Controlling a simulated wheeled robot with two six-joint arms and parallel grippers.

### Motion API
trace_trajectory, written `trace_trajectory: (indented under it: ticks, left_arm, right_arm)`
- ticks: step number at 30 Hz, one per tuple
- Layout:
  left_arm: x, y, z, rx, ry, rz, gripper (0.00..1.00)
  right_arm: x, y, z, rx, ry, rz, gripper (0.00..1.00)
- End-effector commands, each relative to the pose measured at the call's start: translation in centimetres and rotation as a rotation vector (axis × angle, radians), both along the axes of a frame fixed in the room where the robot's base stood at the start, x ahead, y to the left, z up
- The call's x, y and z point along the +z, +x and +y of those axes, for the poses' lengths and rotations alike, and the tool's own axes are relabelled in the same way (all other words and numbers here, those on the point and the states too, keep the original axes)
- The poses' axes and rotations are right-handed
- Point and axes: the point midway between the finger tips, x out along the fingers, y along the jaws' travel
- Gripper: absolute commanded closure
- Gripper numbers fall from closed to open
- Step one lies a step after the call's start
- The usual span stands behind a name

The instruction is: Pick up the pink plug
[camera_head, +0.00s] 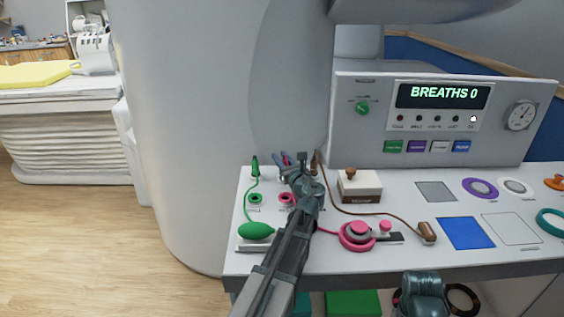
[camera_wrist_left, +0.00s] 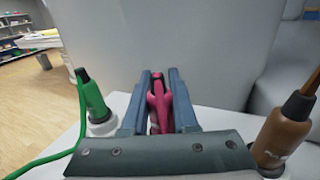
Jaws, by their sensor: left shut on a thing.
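The pink plug (camera_wrist_left: 159,106) stands upright between the two fingers of my left gripper (camera_wrist_left: 160,80) in the left wrist view. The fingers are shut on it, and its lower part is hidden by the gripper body. In the head view my left gripper (camera_head: 293,160) is over the back left of the white table, and the plug is mostly hidden there. A pink socket ring (camera_head: 286,198) lies just in front. A pink cord leads to a round pink piece (camera_head: 358,236). My right gripper's fingers are not seen.
A green plug (camera_wrist_left: 93,100) stands left of the gripper and a brown plug (camera_wrist_left: 283,130) stands right of it. A large white curved body rises behind.

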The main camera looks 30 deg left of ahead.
Motion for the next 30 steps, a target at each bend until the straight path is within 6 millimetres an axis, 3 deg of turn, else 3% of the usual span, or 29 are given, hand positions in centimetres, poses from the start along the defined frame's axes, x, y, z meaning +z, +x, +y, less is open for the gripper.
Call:
trace_trajectory:
  ticks: [11, 24, 30]
  left_arm:
    - [4.0, 0.0, 0.0, 0.0, 0.0, 0.0, 1.0]
    - [4.4, -7.0, -8.3, -0.004, 0.0, 0.0, 1.0]
    - [4.7, -9.1, -10.9, -0.003, 0.0, 0.0, 1.0]
  right_arm:
    - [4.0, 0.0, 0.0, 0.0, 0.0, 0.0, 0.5]
    - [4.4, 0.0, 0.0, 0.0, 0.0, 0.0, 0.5]
    - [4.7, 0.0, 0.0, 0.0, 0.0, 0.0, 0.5]
